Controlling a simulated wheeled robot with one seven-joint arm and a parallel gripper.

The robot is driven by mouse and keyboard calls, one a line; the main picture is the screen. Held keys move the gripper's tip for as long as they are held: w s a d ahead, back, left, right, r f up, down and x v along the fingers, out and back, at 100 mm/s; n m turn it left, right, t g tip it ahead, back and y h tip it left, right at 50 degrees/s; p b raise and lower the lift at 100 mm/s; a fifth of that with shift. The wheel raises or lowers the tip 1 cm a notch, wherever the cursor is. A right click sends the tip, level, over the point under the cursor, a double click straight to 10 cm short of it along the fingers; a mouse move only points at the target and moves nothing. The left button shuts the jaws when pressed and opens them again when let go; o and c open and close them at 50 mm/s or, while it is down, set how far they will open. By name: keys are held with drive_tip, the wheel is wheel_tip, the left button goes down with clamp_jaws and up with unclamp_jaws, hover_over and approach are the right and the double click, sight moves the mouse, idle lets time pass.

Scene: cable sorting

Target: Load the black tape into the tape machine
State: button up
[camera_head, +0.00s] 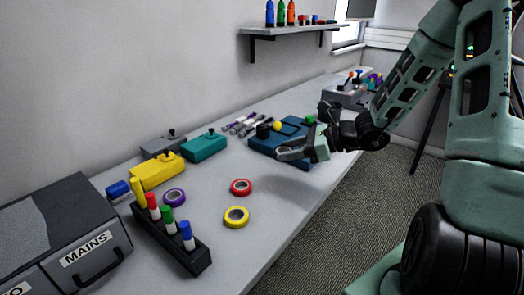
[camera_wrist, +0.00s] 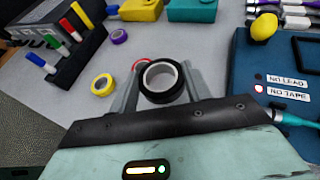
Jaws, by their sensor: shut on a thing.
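The black tape (camera_wrist: 147,88), a thick roll with a pale inner ring, is held between the two grey fingers of my gripper (camera_wrist: 162,76) in the wrist view. In the head view my gripper (camera_head: 283,153) is above the table, by the near side of the blue tape machine (camera_head: 264,146); I cannot make out the tape there. The machine (camera_wrist: 246,75) stands right of my gripper in the wrist view. It has labels "NO LEAD" and "NO TAPE", with a red light beside "NO TAPE", and a yellow knob (camera_wrist: 264,27) on top.
Red tape (camera_head: 241,180), yellow tape (camera_head: 227,218) and purple tape (camera_head: 167,197) lie on the table (camera_head: 215,261). A black rack (camera_head: 168,239) of coloured markers, yellow (camera_head: 157,173) and teal (camera_head: 204,149) boxes, and a grey MAINS box (camera_head: 60,235) stand to the left.

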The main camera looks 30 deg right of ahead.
drive_tip(key=shift+r, duration=0.3)
drive_tip(key=shift+a, duration=0.15)
drive_tip(key=w+a+f+m+t+h+p, duration=0.1)
drive_tip(key=a, duration=0.1)
drive_tip(key=w+a+f+m+t+h+p, duration=0.1)
drive_tip(key=a+m+h, duration=0.1)
drive_tip(key=w+a+f+m+t+h, duration=0.1)
drive_tip(key=a+f, duration=0.1)
drive_tip(key=shift+w+a+f+m+h+p, duration=0.1)
drive_tip(key=shift+w+a+m+h+p, duration=0.15)
drive_tip(key=shift+m+h+p, duration=0.15)
drive_tip(key=shift+s+d+f+m+h, duration=0.1)
drive_tip(key=shift+s+f+m+h, duration=0.05)
drive_tip(key=shift+f+m+h, duration=0.35)
